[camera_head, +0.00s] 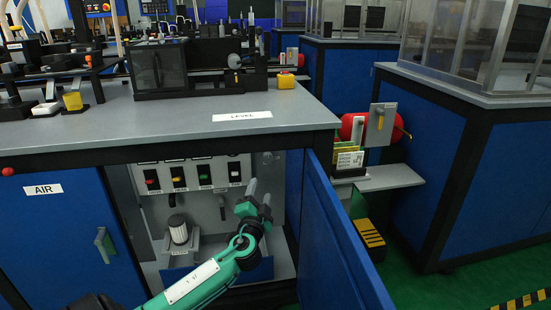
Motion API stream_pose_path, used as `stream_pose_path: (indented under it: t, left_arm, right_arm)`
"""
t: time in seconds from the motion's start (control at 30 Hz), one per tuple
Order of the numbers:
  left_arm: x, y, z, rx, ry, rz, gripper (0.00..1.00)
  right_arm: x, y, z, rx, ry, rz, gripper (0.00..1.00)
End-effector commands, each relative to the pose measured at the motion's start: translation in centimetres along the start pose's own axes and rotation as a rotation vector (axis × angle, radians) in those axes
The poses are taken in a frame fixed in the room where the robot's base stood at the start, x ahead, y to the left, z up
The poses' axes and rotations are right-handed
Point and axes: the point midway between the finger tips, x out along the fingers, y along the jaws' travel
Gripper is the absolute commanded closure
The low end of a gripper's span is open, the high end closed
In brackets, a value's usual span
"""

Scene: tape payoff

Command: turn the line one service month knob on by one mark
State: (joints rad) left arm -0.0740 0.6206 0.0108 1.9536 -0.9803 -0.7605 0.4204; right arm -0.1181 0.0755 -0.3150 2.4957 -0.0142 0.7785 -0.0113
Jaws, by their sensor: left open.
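My left gripper (259,193) reaches into the open cabinet under the grey bench. Its two grey fingers stand apart and point up toward the grey back panel (208,209). Nothing shows between them. A small round fitting (267,158) sits on the panel above the fingers, too small to tell if it is the service month knob. No month marks can be read. A pale cylinder with a ribbed top (178,229) stands at the lower left inside the cabinet. My gripper and forearm hide part of the panel. My right gripper is not in view.
A row of coloured switches (204,174) runs along the panel top. The open blue door (340,240) stands to the right of my arm. The bench top (170,115) overhangs the opening. A blue closed door (65,240) labelled AIR is at left.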

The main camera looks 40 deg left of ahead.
Motion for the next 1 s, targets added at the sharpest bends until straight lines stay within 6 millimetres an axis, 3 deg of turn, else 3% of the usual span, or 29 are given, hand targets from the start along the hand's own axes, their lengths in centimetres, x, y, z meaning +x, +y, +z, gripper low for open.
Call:
stream_pose_path:
  t: [0.23,0.7,1.0]
  left_arm:
    - [1.7,-0.1,0.0,0.004,0.003,-0.007,0.44]
    - [9.3,-0.1,0.0,0.002,0.003,-0.007,0.44]
    - [12.9,-0.1,0.0,0.002,0.002,-0.005,0.44]
  right_arm:
    - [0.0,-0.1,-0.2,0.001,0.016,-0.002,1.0]
    - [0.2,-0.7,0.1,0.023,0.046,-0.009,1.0]
    - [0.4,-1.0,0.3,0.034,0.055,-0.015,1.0]
